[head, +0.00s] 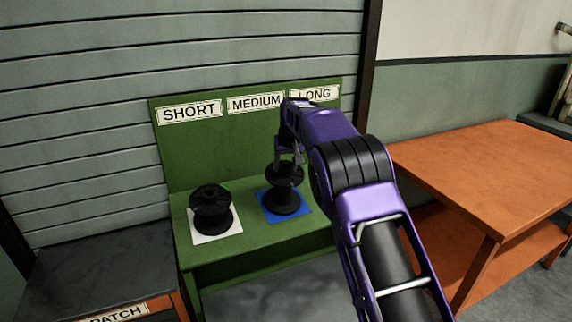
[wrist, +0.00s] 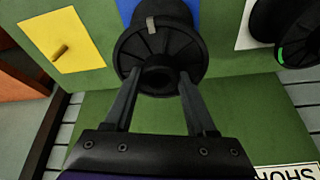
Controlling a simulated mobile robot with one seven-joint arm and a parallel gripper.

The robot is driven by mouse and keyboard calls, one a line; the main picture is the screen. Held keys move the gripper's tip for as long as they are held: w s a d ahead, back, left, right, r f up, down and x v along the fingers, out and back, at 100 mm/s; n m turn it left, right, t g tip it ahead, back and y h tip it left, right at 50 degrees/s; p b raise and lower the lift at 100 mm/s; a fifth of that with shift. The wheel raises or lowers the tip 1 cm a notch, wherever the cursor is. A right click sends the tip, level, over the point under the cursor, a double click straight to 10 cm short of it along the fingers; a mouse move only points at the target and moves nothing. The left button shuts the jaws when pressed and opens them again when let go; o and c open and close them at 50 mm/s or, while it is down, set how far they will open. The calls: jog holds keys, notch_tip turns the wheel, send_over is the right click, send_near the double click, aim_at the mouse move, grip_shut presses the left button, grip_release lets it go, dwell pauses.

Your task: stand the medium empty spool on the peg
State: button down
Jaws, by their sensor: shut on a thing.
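A black empty spool (head: 283,200) stands upright over a blue square (head: 266,199) below the MEDIUM label (head: 256,102) on the green bench. My gripper (head: 289,160) is above it, pointing down. In the wrist view my gripper (wrist: 157,85) has its two fingers on either side of the hub at the spool's upper end (wrist: 168,40), shut on it. I cannot tell whether the spool's base touches the square. A small tan peg (wrist: 60,50) stands on a yellow square (wrist: 82,30) in the wrist view; my arm hides it in the head view.
Another black spool (head: 211,210) stands on a white square (head: 228,235) below the SHORT label (head: 189,111). The green back board (head: 215,145) rises behind the spools. An orange table (head: 490,170) is at the right. A dark surface with a PATCH label (head: 118,313) is at the lower left.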

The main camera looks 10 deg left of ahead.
jog(key=shift+c, duration=0.7)
grip_release()
jog(key=shift+f, duration=0.1)
jog(key=v, duration=1.7)
jog(key=shift+r, duration=0.25)
